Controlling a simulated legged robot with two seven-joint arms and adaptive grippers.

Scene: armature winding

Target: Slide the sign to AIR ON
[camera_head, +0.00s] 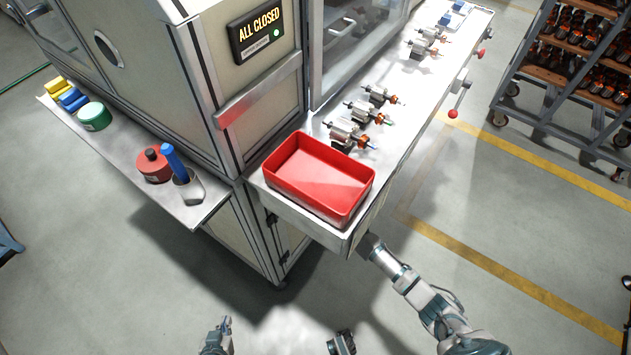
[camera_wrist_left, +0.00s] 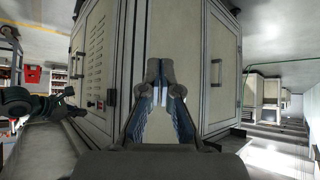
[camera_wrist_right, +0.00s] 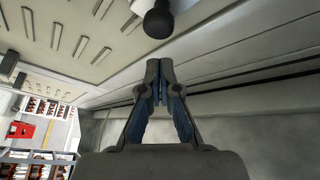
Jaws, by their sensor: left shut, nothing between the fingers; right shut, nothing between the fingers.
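No sign reading AIR ON can be made out in any view. A lit panel (camera_head: 257,34) on the machine reads ALL CLOSED and has a green light. My left gripper (camera_head: 226,321) is low at the bottom of the head view, away from the machine; in the left wrist view its fingers (camera_wrist_left: 160,92) are shut and empty, with cabinet panels beyond. My right arm reaches to the bench's front corner, where its gripper is mostly hidden in the head view. In the right wrist view the right fingers (camera_wrist_right: 160,80) are shut and empty, just below a round black knob (camera_wrist_right: 158,22).
A red tray (camera_head: 318,178) sits at the near end of the bench (camera_head: 428,100), with several armatures behind it. A side shelf (camera_head: 120,150) holds tape rolls and a blue-handled tool in a cup. A wheeled rack (camera_head: 560,90) stands at right. Open floor lies in front.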

